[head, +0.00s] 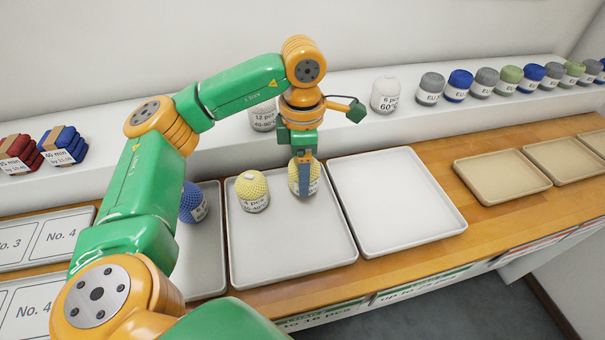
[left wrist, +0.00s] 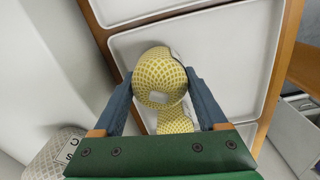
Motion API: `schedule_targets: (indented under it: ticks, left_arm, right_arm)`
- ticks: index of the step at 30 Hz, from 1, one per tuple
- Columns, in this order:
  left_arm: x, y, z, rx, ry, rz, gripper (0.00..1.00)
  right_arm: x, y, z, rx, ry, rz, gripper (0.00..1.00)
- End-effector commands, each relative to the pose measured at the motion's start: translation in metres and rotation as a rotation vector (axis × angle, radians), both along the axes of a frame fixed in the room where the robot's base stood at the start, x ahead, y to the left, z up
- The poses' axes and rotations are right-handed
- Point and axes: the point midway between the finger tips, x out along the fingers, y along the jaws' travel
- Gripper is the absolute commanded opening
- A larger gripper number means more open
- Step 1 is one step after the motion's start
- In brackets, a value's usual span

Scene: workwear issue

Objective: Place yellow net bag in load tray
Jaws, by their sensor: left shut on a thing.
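My left gripper (head: 304,190) points down and is shut on a yellow net bag (head: 293,178) over the right part of the middle white tray (head: 290,258). I cannot tell whether the held bag touches the tray. In the left wrist view the held bag (left wrist: 160,78) sits between the two blue fingers of the left gripper (left wrist: 160,92). A second yellow net bag (head: 251,190) with a white label stands in the same tray, to the left; it also shows in the left wrist view (left wrist: 175,121). No tray is visibly marked as the load tray.
An empty white tray (head: 395,205) lies to the right, and a white tray (head: 207,255) with a blue bag (head: 193,203) to the left. Beige trays (head: 500,178) lie farther right. The back shelf holds white bags (head: 385,95), several coloured bags and folded packs (head: 62,145).

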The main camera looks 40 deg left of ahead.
Motion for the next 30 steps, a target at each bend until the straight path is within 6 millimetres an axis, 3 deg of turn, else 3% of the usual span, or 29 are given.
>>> schedule_targets:
  ticks: [3, 13, 14, 16, 17, 26, 30]
  left_arm:
    - [-0.001, 0.000, -0.013, 0.001, 0.001, 0.001, 0.18]
    - [0.000, -0.001, -0.020, -0.002, -0.001, 0.001, 0.18]
    - [0.000, -0.001, -0.020, -0.002, -0.001, 0.001, 0.78]
    - [0.000, -0.001, -0.019, -0.002, -0.001, 0.001, 0.96]
    - [0.000, -0.001, -0.018, -0.002, -0.001, 0.001, 1.00]
    - [0.000, -0.001, -0.010, -0.001, -0.003, 0.001, 1.00]
    - [0.001, -0.002, 0.019, -0.002, -0.008, 0.001, 1.00]
  right_arm:
    - [-0.001, 0.000, 0.006, -0.001, 0.002, 0.000, 0.50]
    - [-0.002, -0.001, 0.001, -0.001, 0.004, 0.000, 0.50]
    - [-0.002, -0.001, 0.001, -0.001, 0.004, 0.000, 0.50]
    - [-0.002, -0.001, 0.002, -0.001, 0.004, 0.000, 0.50]
    - [-0.002, -0.001, 0.002, -0.001, 0.004, 0.000, 0.50]
    - [-0.002, -0.001, 0.005, -0.001, 0.004, 0.000, 0.50]
    - [-0.002, -0.001, 0.002, -0.001, 0.004, 0.000, 0.50]
